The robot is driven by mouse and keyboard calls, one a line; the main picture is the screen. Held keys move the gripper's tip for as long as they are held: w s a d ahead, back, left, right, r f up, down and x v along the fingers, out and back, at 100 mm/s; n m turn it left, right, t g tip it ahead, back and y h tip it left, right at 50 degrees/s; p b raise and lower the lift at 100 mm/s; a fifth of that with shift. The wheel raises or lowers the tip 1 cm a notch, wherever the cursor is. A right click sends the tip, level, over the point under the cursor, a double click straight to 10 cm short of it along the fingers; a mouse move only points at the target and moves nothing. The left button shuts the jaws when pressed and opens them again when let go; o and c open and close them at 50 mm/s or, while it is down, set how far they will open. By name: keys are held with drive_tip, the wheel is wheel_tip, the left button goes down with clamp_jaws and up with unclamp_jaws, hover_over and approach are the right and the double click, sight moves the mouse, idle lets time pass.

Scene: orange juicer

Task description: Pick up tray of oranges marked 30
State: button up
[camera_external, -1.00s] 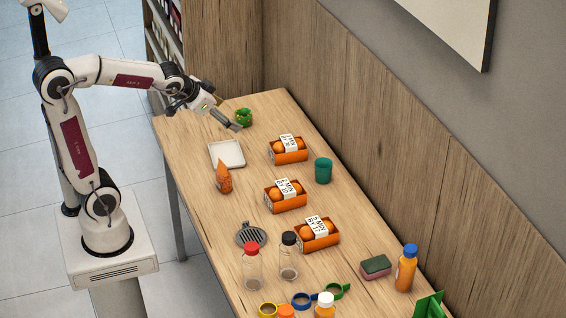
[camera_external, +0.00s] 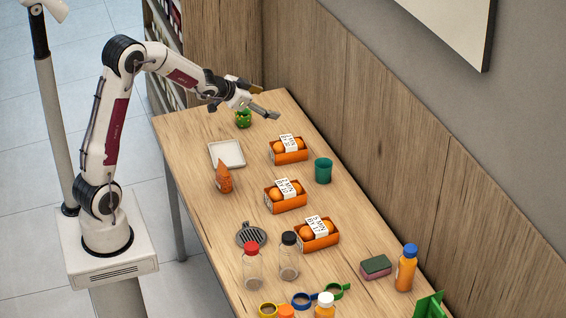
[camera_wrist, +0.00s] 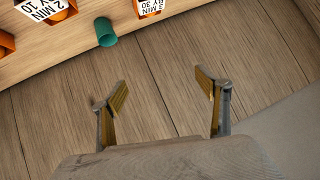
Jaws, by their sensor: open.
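The orange tray marked 30 (camera_external: 289,157) stands farthest back of the three trays, holding oranges under a white label. In the wrist view, its label (camera_wrist: 150,6) reads "BY 30" at the top edge, and most of the tray is cut off. My gripper (camera_external: 272,114) is open and empty, in the air above the table's far end, behind and above this tray and not touching it. In the wrist view, the fingers (camera_wrist: 160,84) stand apart with the wood wall panels between them.
The tray marked 10 (camera_external: 286,204) and a third tray (camera_external: 318,243) stand nearer the front. A teal cup (camera_external: 323,171) is close to the marked 30 tray. A green pepper (camera_external: 243,119) and a white tray (camera_external: 226,145) lie to the left. The wood wall (camera_external: 390,130) bounds the right.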

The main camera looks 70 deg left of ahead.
drive_tip(key=t+h, duration=0.1)
drive_tip(key=h, duration=0.1)
hover_over(272, 144)
drive_tip(key=d, duration=0.3)
wheel_tip(272, 144, down, 10)
drive_tip(key=shift+m+t+h, duration=0.5)
drive_tip(key=shift+t+h, duration=0.3)
drive_tip(key=shift+h, duration=0.1)
drive_tip(key=a+f, duration=0.1)
drive_tip(key=f, duration=0.2)
drive_tip(key=a+f, duration=0.1)
drive_tip(key=f, duration=0.3)
drive_tip(key=s+f, duration=0.1)
drive_tip(key=f, duration=0.3)
drive_tip(key=shift+s+a+f, duration=0.1)
drive_tip(key=shift+a+f, duration=0.15)
drive_tip(key=shift+a, duration=0.15)
drive_tip(key=shift+s+f+h, duration=0.2)
drive_tip(key=shift+f+h, duration=0.1)
drive_tip(key=shift+f, duration=0.45)
drive_tip(key=shift+x, duration=1.3)
drive_tip(key=shift+w, duration=0.1)
drive_tip(key=shift+a+r+x, duration=0.1)
drive_tip(key=shift+r+x, duration=0.05)
drive_tip(key=shift+x, duration=1.1)
drive_tip(key=shift+a+r+x, duration=0.1)
drive_tip(key=shift+r+x, duration=0.05)
drive_tip(key=shift+x, duration=1.1)
drive_tip(key=shift+w, duration=0.15)
